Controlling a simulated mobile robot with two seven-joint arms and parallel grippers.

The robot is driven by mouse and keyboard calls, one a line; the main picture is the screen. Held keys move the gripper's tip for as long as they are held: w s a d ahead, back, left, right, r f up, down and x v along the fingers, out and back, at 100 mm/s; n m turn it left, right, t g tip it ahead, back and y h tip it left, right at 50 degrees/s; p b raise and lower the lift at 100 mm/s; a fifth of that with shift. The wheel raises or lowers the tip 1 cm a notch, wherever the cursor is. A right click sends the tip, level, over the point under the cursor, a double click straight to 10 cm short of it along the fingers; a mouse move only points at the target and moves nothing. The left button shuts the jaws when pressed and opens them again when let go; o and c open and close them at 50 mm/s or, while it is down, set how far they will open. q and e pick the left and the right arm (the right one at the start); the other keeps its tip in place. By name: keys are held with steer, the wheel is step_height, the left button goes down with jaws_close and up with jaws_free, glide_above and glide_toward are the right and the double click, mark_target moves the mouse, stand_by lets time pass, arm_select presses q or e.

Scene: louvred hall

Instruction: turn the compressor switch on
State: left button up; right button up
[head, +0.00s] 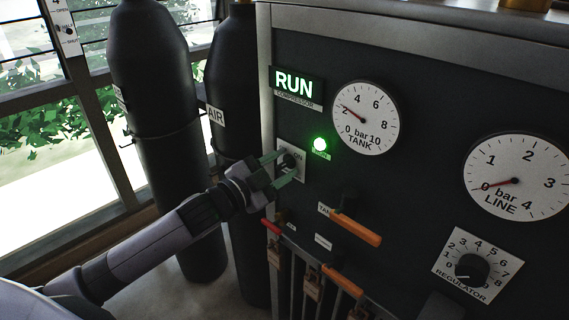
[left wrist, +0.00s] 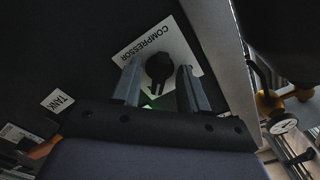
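The compressor switch is a black rotary knob (head: 289,161) on a white plate (head: 299,174) on the dark panel. The word ON shows beside it in the head view. In the left wrist view the knob (left wrist: 158,67) sits on the plate marked COMPRESSOR (left wrist: 186,48), seen upside down. My left gripper (head: 279,170) reaches the plate, its fingers on either side of the knob. In the left wrist view the fingers (left wrist: 158,78) stand apart with small gaps beside the knob. The RUN sign (head: 296,86) and a green lamp (head: 320,144) are lit. My right gripper is out of view.
The tank gauge (head: 366,117) reads about 2 bar; the line gauge (head: 516,176) reads near 0. An orange-handled tank valve (head: 356,229) juts out below the switch. A regulator knob (head: 471,268) is at lower right. Dark cylinders (head: 165,130) stand left, near my left arm.

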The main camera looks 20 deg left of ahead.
arm_select(q)
steer(key=p+v, duration=0.1)
steer(key=v, duration=0.6)
steer(key=shift+p, duration=0.35)
steer(key=shift+s+f, duration=0.1)
steer(key=v, duration=0.7)
steer(key=shift+b, duration=0.4)
steer(key=s+d+f+n+g+y, duration=0.1)
steer(key=s+d+f+n+g, duration=0.1)
steer(key=f, duration=0.6)
steer(key=s+d+f+n+g+y+p, duration=0.1)
steer(key=s+d+f+n+g, duration=0.1)
steer(key=f, duration=0.6)
steer(key=s+d+f+n+g+y+p, duration=0.1)
steer(key=s+d+f+n+g, duration=0.1)
steer(key=s+f+n, duration=0.4)
steer(key=shift+s+d+f+y, duration=0.4)
steer(key=shift+s+d+f, duration=0.3)
steer(key=shift+f, duration=0.25)
